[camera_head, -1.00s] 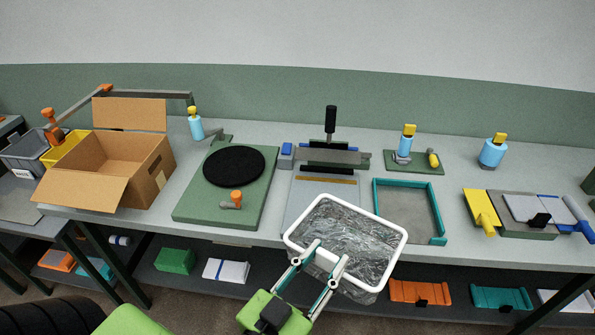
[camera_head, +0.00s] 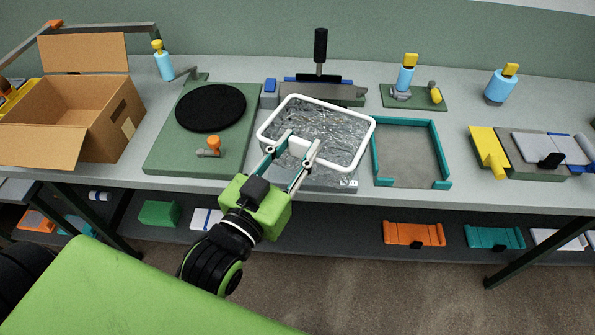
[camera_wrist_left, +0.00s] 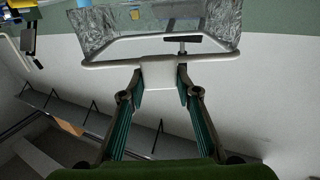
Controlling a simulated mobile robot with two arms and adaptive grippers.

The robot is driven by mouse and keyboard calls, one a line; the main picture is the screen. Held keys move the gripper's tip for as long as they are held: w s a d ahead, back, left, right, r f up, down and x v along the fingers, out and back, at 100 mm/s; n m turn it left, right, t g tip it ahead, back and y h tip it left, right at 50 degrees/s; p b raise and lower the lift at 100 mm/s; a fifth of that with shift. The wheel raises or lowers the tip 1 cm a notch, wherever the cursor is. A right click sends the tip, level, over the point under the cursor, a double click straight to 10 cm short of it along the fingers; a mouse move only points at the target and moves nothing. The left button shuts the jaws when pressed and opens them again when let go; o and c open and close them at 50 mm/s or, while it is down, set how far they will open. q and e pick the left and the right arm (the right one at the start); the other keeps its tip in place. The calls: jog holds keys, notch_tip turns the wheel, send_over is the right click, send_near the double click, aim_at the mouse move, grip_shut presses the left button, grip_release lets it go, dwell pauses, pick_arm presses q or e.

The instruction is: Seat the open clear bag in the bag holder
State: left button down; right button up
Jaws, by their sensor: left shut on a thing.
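The open clear bag (camera_head: 325,127) has a stiff white rim and crinkled transparent film. My left gripper (camera_head: 296,146) is shut on the near side of the white rim, at a pale tab. The left wrist view shows both fingers closed on this tab (camera_wrist_left: 158,73), with the film (camera_wrist_left: 105,28) beyond it. The bag appears to be above the bench, left of a teal-edged three-sided frame (camera_head: 436,152), which looks like the bag holder. The rim's right end is close to the frame's left side in the picture. My right gripper is not in view.
A heat-sealer-like device with a black upright handle (camera_head: 320,45) stands behind the bag. A green board with a black disc (camera_head: 210,108) is to the left, beside an open cardboard box (camera_head: 70,120). A yellow scoop-like piece (camera_head: 488,150) lies right of the teal frame.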

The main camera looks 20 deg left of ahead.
aim_at(292, 169)
pick_arm(q)
jog(key=w+f, duration=0.2)
jog(key=f, duration=0.1)
jog(key=shift+w+a+f, duration=0.3)
jog(key=shift+w+a, duration=0.05)
jog(key=shift+a, duration=0.05)
jog(key=shift+w+a+f, duration=0.2)
jog(key=shift+w+f, duration=0.15)
jog(key=shift+f, duration=0.1)
notch_tip(292, 169, down, 3)
jog(key=shift+w+f+p, duration=0.1)
jog(key=shift+p, duration=0.4)
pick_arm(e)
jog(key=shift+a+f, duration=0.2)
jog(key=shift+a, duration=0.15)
pick_arm(q)
jog(key=shift+f, duration=0.15)
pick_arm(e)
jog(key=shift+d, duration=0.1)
pick_arm(q)
jog(key=c, duration=1.5)
grip_release()
